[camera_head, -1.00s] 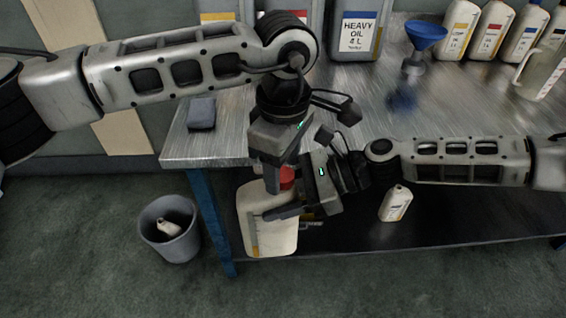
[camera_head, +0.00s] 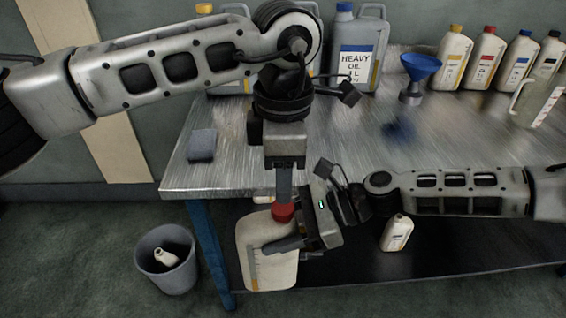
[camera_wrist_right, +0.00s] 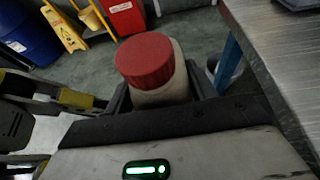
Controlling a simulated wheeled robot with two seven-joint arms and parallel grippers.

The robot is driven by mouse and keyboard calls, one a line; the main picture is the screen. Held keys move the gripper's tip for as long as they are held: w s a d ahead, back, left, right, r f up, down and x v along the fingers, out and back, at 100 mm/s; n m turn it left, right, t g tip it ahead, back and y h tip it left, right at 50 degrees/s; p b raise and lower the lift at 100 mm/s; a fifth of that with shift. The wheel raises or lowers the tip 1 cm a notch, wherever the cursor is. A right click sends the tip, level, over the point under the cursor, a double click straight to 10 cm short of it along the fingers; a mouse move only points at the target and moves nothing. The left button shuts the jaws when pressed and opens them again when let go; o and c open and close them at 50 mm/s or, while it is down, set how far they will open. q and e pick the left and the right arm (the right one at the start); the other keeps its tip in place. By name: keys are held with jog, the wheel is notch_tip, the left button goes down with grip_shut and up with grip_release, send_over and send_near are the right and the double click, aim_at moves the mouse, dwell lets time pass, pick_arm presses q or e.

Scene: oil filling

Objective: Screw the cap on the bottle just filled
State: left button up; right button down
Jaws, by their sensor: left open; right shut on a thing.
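The bottle (camera_head: 268,262) is a cream-white jug, roughly upright in front of the bench edge. My right gripper (camera_head: 285,246) is shut on its body from the right. A red cap (camera_head: 283,212) sits on top of the bottle. In the right wrist view the cap (camera_wrist_right: 146,60) covers the mouth of the bottle (camera_wrist_right: 165,95); its thread is hidden. My left gripper (camera_head: 284,198) points straight down, open, with its fingers at the cap. Only one finger shows clearly, so I cannot tell whether it touches the cap.
A small white bottle (camera_head: 397,233) stands on the lower shelf. A grey bin (camera_head: 166,262) stands on the floor at left.

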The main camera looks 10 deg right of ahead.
aim_at(282, 207)
pick_arm(q)
jog(key=n, duration=0.2)
jog(key=r+n, duration=0.1)
jog(key=n, duration=0.3)
jog(key=r+n, duration=0.1)
jog(key=n, duration=0.2)
jog(key=shift+f, duration=0.1)
jog(key=shift+f, duration=4)
jog(key=c, duration=0.8)
